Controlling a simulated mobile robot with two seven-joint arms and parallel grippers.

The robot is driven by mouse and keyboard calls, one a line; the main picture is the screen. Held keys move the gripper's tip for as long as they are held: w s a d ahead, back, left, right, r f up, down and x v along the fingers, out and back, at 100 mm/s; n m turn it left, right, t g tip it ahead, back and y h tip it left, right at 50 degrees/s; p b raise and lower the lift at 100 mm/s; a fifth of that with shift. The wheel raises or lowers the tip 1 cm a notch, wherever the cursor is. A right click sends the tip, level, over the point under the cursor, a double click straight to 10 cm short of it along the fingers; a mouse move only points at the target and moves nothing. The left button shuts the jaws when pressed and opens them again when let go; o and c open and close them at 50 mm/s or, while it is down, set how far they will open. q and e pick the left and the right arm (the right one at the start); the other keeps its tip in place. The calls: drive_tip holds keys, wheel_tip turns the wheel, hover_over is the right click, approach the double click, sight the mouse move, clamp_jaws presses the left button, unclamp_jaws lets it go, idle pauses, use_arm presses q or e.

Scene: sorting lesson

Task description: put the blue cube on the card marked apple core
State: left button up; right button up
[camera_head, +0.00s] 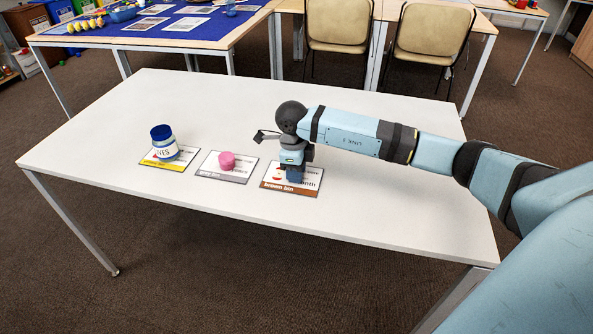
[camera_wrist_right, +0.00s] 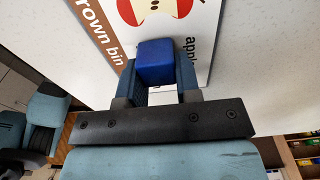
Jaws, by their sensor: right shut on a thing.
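The blue cube (camera_wrist_right: 156,62) is between the fingers of my right gripper (camera_wrist_right: 157,72), which is shut on it. In the head view the right gripper (camera_head: 294,168) points down at the card with the brown strip (camera_head: 291,190), with the cube low over it or on it. I cannot tell whether the cube touches the card. In the right wrist view this card (camera_wrist_right: 206,22) shows part of an apple core picture, the words "brown bin" and a partly hidden "apple". My left gripper is not in view.
On the white table (camera_head: 250,105), a pink piece (camera_head: 227,160) rests on the middle card (camera_head: 240,175). A jar with a blue lid (camera_head: 163,145) stands on the yellow-striped card (camera_head: 154,164) at left. The back of the table is clear.

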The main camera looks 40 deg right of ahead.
drive_tip(key=shift+f, duration=0.1)
drive_tip(key=o, duration=0.9)
